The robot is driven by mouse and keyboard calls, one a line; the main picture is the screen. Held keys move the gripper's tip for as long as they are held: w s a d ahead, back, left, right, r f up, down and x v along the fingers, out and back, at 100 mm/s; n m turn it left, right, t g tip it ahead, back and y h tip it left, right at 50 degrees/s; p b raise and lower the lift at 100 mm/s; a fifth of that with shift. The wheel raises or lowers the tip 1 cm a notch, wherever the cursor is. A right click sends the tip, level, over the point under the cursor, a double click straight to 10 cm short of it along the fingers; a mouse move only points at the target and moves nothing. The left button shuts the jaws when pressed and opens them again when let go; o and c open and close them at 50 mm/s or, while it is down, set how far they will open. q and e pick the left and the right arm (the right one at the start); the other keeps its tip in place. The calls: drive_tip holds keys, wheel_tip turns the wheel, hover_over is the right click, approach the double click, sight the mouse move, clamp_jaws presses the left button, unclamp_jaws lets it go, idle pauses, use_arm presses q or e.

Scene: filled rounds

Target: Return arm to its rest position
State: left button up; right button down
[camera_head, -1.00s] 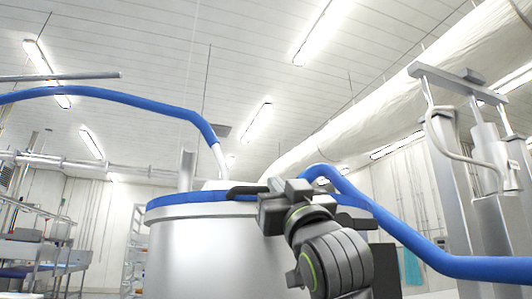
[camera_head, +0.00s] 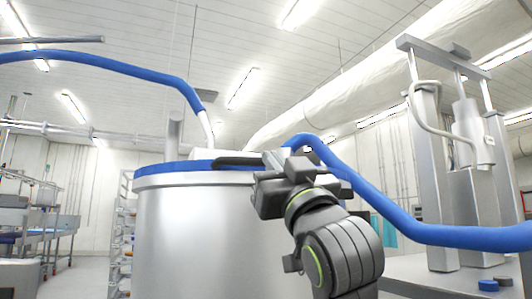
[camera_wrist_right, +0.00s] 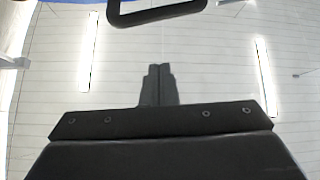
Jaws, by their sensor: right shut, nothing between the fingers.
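My right gripper (camera_head: 270,160) is in front of the upper right part of a large steel vat with a blue rim (camera_head: 205,225). In the right wrist view its two dark fingers (camera_wrist_right: 158,72) are together with nothing between them, pointing at the white ceiling. A black handle (camera_wrist_right: 158,14) shows beyond the fingertips there, apart from them; the head view has a dark bar at the vat's rim (camera_head: 240,160). My right arm comes up from the lower right and hides part of the vat. My left gripper is not in view.
Blue hoses run to the vat from the left (camera_head: 120,66) and right (camera_head: 410,228). A steel machine with posts (camera_head: 430,185) stands at the right, with two small caps (camera_head: 489,285) near its foot. A rack (camera_head: 122,225) and steel benches (camera_head: 40,215) are at the left.

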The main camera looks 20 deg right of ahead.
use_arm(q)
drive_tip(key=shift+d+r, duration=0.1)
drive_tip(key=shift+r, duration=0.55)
use_arm(e)
drive_tip(key=shift+v, duration=1.45)
